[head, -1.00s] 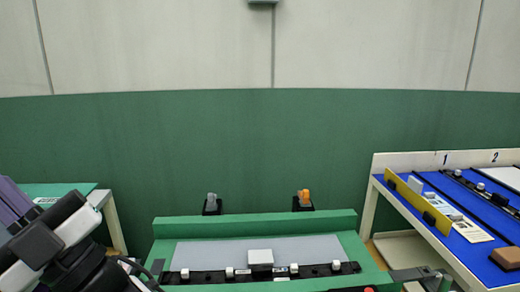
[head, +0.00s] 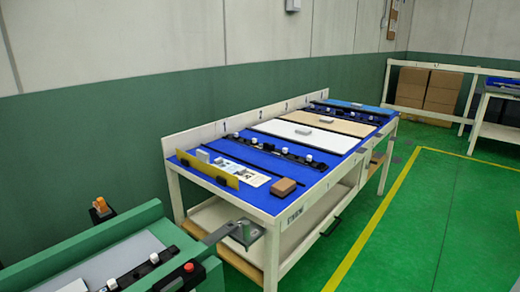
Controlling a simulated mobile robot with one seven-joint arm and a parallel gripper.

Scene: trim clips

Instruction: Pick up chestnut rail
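A blue-topped bench (head: 247,196) with numbered slots carries several long pieces side by side. None is clearly chestnut brown, so I cannot tell which is the chestnut rail. A brown block (head: 284,187) sits at the near corner of the bench. My gripper is not in view.
A green fixture (head: 60,255) with a grey panel, dark clipped strip and red button (head: 189,267) stands at lower left. A grey bracket (head: 243,232) lies between it and the bench. Green floor (head: 430,210) with yellow lines is free at right; cardboard boxes (head: 428,92) stand behind.

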